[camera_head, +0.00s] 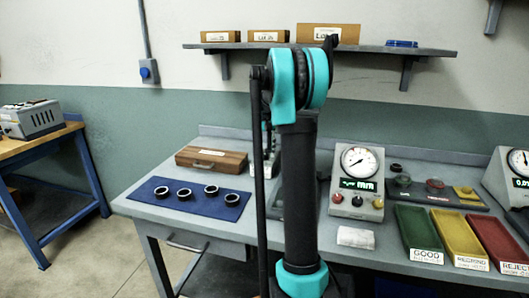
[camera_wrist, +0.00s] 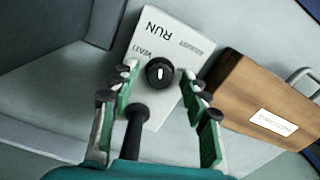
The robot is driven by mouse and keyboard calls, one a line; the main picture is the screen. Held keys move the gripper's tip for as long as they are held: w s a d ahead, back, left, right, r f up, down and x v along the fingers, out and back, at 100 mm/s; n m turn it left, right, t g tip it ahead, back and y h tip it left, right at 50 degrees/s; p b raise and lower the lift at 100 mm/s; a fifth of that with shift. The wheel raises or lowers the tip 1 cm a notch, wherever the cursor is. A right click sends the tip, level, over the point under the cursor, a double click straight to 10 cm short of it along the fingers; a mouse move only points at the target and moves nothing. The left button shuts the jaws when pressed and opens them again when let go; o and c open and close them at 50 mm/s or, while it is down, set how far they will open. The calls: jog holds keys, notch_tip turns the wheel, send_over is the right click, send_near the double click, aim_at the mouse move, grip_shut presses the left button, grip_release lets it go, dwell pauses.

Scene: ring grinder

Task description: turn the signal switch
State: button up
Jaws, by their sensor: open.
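The signal switch is a round black knob (camera_wrist: 160,73) with a white mark, on a light grey box (camera_wrist: 172,38) lettered RUN, in the wrist view. My gripper (camera_wrist: 161,82) is open, its green-padded fingers on either side of the knob with a gap on each side. I cannot tell how far above the box the fingertips are. A dark round-ended part (camera_wrist: 137,115) shows below the knob, between the fingers. In the head view my arm hides most of the switch box.
A wooden box (camera_wrist: 262,98) stands close to the right of the switch box. In the head view, a blue mat (camera_head: 170,204) with several rings lies at left. A dial gauge (camera_head: 358,180) and green, yellow and red trays (camera_head: 420,232) stand at right.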

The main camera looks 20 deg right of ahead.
aim_at(264, 153)
notch_tip(264, 153, up, 12)
dwell(0.5)
dwell(0.3)
